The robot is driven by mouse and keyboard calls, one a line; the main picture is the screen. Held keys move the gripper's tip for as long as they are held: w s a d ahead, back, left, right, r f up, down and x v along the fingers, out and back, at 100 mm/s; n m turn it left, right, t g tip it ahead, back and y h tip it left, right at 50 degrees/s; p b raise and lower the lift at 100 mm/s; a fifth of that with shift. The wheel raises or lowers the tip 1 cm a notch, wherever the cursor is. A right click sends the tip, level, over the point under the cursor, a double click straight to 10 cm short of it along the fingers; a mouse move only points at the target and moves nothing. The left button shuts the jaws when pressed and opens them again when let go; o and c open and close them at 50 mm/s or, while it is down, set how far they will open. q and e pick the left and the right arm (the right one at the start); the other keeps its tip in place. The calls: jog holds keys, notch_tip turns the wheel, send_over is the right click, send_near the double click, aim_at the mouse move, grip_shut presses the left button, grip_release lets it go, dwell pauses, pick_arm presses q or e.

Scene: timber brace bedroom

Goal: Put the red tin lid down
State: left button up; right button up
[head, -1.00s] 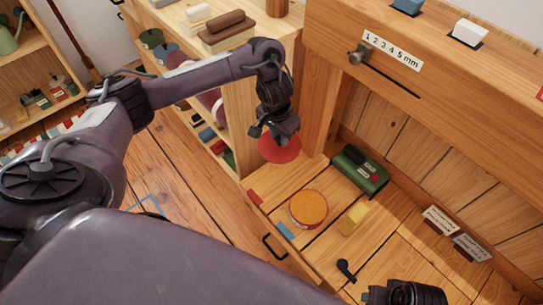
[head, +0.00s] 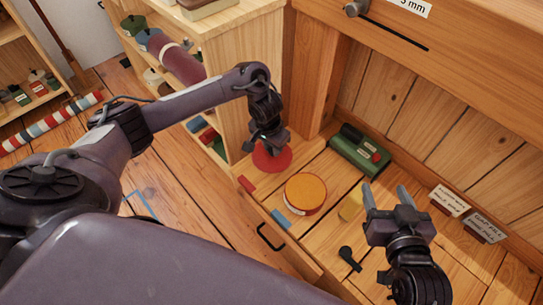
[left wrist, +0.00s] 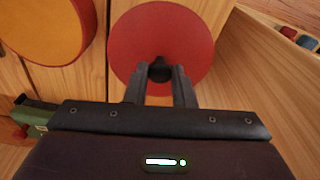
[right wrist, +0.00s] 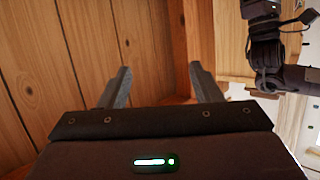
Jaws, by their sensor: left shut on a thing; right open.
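The red tin lid (head: 272,157) is a round red disc at the back left of the wooden bench top in the head view. My left gripper (head: 270,146) is above it, shut on its dark knob. In the left wrist view the red lid (left wrist: 160,45) shows flat, with the knob between the fingers (left wrist: 160,78). It looks low over the bench top or on it; I cannot tell whether it touches. My right gripper (head: 388,200) is open and empty over the right part of the bench; its spread fingers (right wrist: 160,85) show in the right wrist view.
A round tin with an orange top (head: 305,192) stands just in front of the lid. A green box (head: 358,152), a yellow block (head: 350,205), a black hook-like piece (head: 349,258), and small red (head: 246,184) and blue (head: 281,219) pieces lie around. Shelves (head: 240,60) stand at left.

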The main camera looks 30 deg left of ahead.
aim_at(272, 155)
pick_arm(q)
jog(key=shift+f, duration=0.4)
notch_tip(272, 155, down, 4)
jog(key=shift+r+b, duration=0.25)
jog(key=shift+b, duration=0.65)
pick_arm(e)
notch_tip(272, 155, up, 16)
jog(key=w+t+y, duration=0.1)
jog(key=t+y, duration=0.1)
jog(key=t, duration=0.5)
jog(key=shift+w+d+f+t+y, duration=0.15)
jog(key=shift+d+f+t+y, duration=0.05)
jog(key=shift+d+t+y, duration=0.2)
pick_arm(q)
jog(key=shift+f, duration=0.2)
pick_arm(e)
jog(key=shift+f, duration=0.1)
pick_arm(q)
jog(key=o, duration=0.9)
jog(key=shift+o, duration=0.2)
jog(key=shift+r, duration=0.1)
pick_arm(e)
jog(key=shift+f, duration=0.1)
